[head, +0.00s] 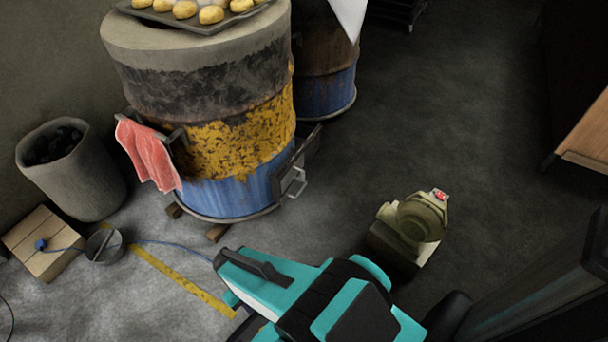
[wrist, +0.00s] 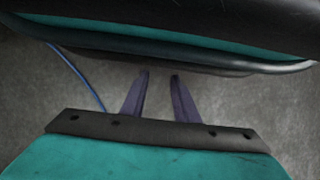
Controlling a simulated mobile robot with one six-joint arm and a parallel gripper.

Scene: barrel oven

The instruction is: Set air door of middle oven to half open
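A barrel oven (head: 235,136) with worn yellow and blue paint stands upright in the head view, left of centre. I cannot tell for sure whether it is the middle oven. At its lower right side is a dark air door (head: 294,160) with a light metal handle (head: 296,184); I cannot tell how far it is open. My gripper (wrist: 159,75) shows in the wrist view with its two fingers apart and nothing between them, over bare grey floor. In the head view the fingers are hidden, and my teal arm is in front, below the oven.
A second barrel oven (head: 328,90) stands behind. A blower (head: 418,221) sits on the floor to the right. A red cloth (head: 148,152) hangs on the near oven's left side.

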